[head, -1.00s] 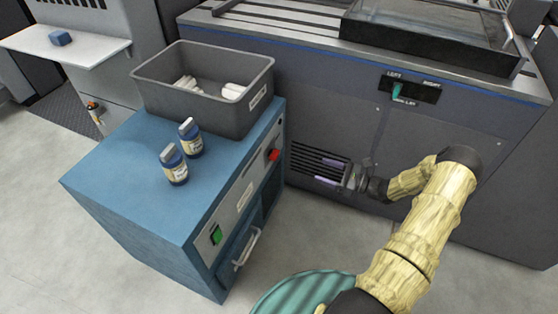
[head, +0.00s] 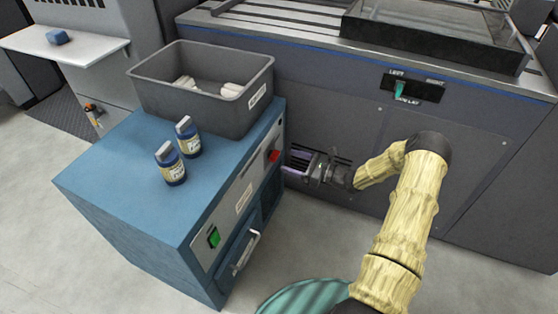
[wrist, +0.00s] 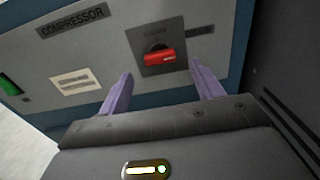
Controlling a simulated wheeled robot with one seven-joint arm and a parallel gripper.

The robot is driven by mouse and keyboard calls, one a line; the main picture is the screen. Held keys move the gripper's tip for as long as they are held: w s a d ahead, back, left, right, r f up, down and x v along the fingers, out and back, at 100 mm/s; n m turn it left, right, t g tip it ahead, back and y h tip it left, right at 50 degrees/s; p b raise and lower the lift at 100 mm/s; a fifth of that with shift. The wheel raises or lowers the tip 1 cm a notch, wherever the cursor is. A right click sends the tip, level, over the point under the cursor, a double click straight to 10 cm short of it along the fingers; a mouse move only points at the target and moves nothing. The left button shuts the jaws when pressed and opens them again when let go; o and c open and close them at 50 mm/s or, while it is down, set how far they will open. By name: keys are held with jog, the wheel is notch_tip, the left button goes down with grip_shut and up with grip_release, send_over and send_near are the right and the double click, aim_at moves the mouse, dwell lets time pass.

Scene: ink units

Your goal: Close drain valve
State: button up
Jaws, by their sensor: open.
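The drain valve shows as a red handle (head: 274,156) on the front panel of the blue compressor (head: 120,185). In the wrist view the red handle (wrist: 160,57) lies roughly level on a dark square plate, below the end of the "COMPRESSOR" label. My gripper (head: 290,164) is open and empty, pointing at the panel just right of the handle in the head view. In the wrist view its two purple fingers (wrist: 160,72) stand either side of the handle, slightly below it in the picture. Contact with the handle cannot be made out.
A dark machine (head: 440,170) stands close behind my gripper.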

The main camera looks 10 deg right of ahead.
aim_at(274, 156)
jog(key=b+x, duration=0.1)
jog(key=x, duration=0.4)
jog(key=shift+w+a, duration=0.2)
jog(key=shift+a, duration=0.05)
jog(key=c, duration=1)
